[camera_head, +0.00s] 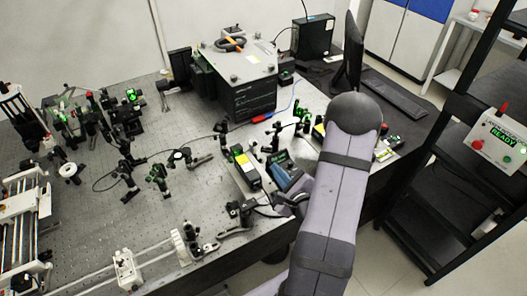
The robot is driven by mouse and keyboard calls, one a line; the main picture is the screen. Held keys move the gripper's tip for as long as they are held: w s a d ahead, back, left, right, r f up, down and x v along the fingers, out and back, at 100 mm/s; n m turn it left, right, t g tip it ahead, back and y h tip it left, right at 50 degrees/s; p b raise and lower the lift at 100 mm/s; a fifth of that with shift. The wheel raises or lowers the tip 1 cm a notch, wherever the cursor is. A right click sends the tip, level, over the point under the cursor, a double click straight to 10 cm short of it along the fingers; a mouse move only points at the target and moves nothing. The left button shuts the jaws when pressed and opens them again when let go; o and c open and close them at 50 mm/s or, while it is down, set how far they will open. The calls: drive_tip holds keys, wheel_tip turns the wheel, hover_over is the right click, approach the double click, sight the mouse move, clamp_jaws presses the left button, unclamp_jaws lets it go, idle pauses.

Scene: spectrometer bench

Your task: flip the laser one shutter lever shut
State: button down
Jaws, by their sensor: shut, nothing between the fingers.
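A long laser-like box with a yellow label (246,168) lies on the optical bench, left of my arm. A second yellow-labelled unit (319,131) is partly hidden behind my arm. I cannot tell from any marking which is laser one. The shutter lever is too small to make out. My gripper (284,198) appears as a dark shape at the left side of my arm, just right of the first box's near end. It is shut and empty. Much of my wrist is hidden, and I cannot tell whether the fingers touch anything.
Posts and optic mounts (158,176) crowd the perforated bench (90,225). A large dark box with a grey top (245,80) stands at the back. A monitor (354,45) and keyboard (394,92) are behind my arm. A panel reading READY (497,140) hangs on the right rack.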

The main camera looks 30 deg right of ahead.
drive_tip(key=shift+s+a+r+m+t, duration=0.15)
drive_tip(key=shift+a+r+m+t, duration=0.2)
drive_tip(key=shift+r+m+t, duration=0.25)
drive_tip(key=b+x, duration=0.4)
drive_tip(key=x, duration=0.6)
idle(0.5)
